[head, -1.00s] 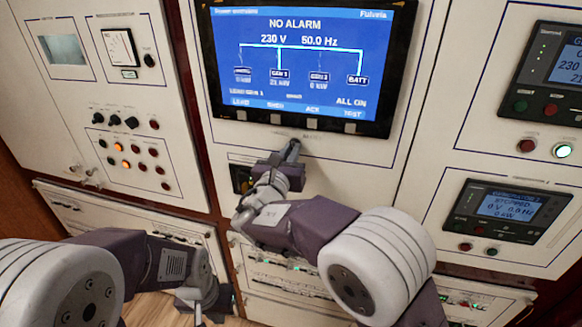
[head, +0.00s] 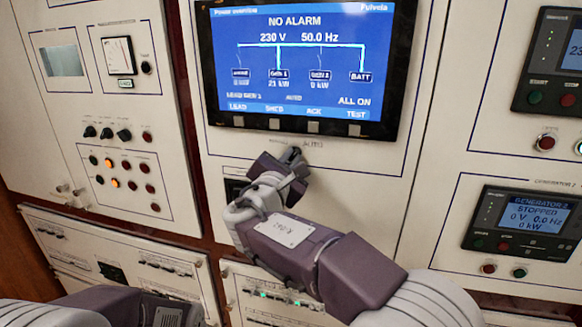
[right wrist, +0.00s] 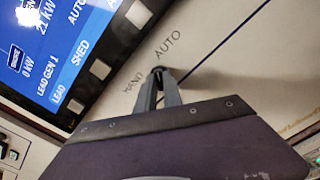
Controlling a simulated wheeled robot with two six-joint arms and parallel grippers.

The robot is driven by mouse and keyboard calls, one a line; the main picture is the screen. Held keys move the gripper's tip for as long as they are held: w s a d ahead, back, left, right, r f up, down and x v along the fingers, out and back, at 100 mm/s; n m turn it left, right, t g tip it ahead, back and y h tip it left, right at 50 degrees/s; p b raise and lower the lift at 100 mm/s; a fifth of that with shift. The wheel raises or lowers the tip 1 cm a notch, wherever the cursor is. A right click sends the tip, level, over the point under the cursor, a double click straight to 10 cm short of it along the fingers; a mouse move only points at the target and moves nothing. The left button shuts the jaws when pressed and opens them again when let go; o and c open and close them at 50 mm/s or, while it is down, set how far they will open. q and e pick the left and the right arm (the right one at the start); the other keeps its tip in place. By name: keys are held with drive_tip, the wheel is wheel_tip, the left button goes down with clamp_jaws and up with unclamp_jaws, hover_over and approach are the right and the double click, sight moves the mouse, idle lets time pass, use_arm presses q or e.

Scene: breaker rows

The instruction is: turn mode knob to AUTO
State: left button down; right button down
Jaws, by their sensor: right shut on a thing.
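The mode knob (right wrist: 159,71) is a small dark knob on the cream panel below the big screen. Its printed labels HAND and AUTO show beside it in the right wrist view. My right gripper (head: 293,155) is at the knob, its two grey fingers closed around it; they also show in the right wrist view (right wrist: 159,88). The fingers hide most of the knob, so I cannot tell which label it points to. Part of my left arm shows at the bottom left of the head view; its gripper is out of the picture.
The big screen (head: 300,60) above the knob reads NO ALARM, with square buttons along its lower bezel. A lamp and button panel (head: 125,180) is at the left. The Generator 2 controller (head: 520,222) at the right reads STOPPED. Breaker rows (head: 150,262) run low down.

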drive_tip(key=shift+f, duration=0.1)
idle(0.4)
drive_tip(key=c, duration=1.5)
unclamp_jaws()
drive_tip(key=b+v, duration=0.2)
drive_tip(key=v, duration=0.7)
